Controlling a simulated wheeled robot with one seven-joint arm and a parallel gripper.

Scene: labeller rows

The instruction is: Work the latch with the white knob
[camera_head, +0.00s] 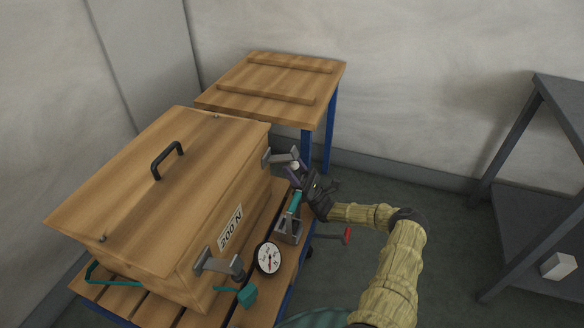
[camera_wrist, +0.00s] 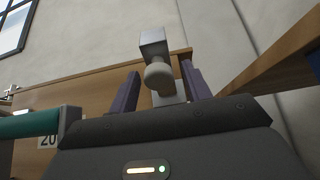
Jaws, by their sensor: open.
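The latch with the white knob (camera_head: 295,165) is a grey metal bracket (camera_head: 281,157) at the far end of the wooden box's (camera_head: 222,178) right side. In the wrist view the pale rounded knob (camera_wrist: 158,76) shows in front of a square grey block (camera_wrist: 153,42). My gripper (camera_head: 297,173) is at this latch; its purple fingers are open, one on each side of the knob in the wrist view (camera_wrist: 161,84). I cannot tell whether either finger touches it. A second grey latch (camera_head: 208,262) with a dark knob (camera_head: 237,267) is at the near end.
A teal-handled grey clamp (camera_head: 291,229) and a round dial gauge (camera_head: 268,258) stand beside the box, close to my arm. A red-ended handle (camera_head: 348,236) sticks out right. A wooden table (camera_head: 275,84) is behind; a grey shelf (camera_head: 540,232) stands right, with clear floor between.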

